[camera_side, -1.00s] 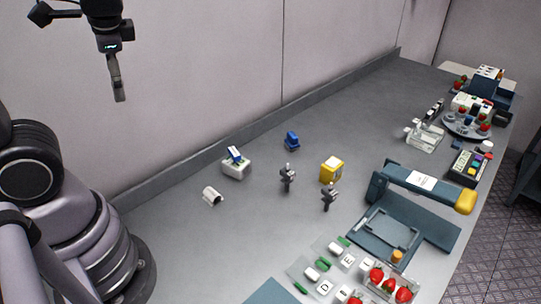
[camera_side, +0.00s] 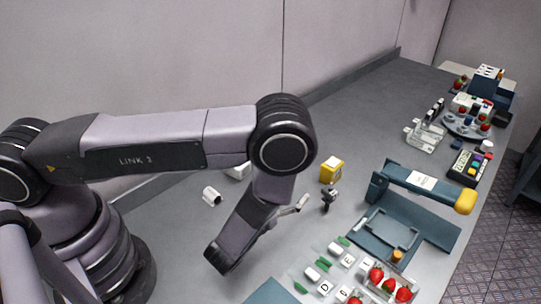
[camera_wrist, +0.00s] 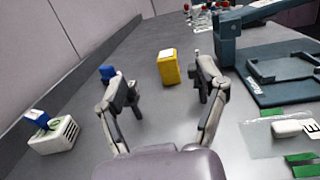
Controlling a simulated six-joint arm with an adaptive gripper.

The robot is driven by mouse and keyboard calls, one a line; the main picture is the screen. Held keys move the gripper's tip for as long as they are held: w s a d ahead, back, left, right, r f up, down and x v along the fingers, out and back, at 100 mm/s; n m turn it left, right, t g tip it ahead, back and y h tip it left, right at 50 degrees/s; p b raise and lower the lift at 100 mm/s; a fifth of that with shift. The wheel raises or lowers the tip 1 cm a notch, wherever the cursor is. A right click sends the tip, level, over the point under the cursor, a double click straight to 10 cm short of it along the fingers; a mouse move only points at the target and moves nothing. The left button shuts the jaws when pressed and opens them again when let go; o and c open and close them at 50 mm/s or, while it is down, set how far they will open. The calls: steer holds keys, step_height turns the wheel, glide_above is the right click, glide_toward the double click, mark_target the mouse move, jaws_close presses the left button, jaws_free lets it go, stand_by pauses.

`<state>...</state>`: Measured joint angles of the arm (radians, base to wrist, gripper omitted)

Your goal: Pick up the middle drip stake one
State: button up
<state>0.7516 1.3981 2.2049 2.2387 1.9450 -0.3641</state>
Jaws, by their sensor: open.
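Dark shapes beside both fingers could be finger parts or stakes; I cannot tell. The yellow box (camera_wrist: 168,67) shows beyond the fingers.
A blue block (camera_wrist: 107,72) and a white box (camera_wrist: 55,136) stand at left in the wrist view. A dark teal frame (camera_side: 400,225) stands at right, with strawberries (camera_side: 385,282) and lettered white blocks in front.

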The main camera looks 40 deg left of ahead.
mark_target(326, 195)
steer(key=s+f+h, duration=0.1)
steer(key=d+f+m+h, duration=0.1)
steer(key=f, duration=0.1)
steer(key=s+d+f+m+h, duration=0.1)
steer(key=shift+s+d+f+g, duration=0.15)
steer(key=shift+s+f+g, duration=0.15)
steer(key=shift+g, duration=0.1)
steer(key=shift+w+d+f+h, duration=0.1)
steer(key=shift+d+f+h, duration=0.05)
steer(key=shift+f+h, duration=0.15)
steer(key=w, duration=0.5)
steer(key=w+d, duration=0.1)
steer(key=w, duration=0.1)
steer(key=shift+w, duration=0.4)
steer(key=shift+w+d+f, duration=0.1)
steer(key=shift+w+d, duration=0.05)
steer(key=shift+w, duration=1.2)
steer(key=shift+w+d+f, duration=0.1)
steer(key=shift+w, duration=1.25)
steer(key=c, duration=0.9)
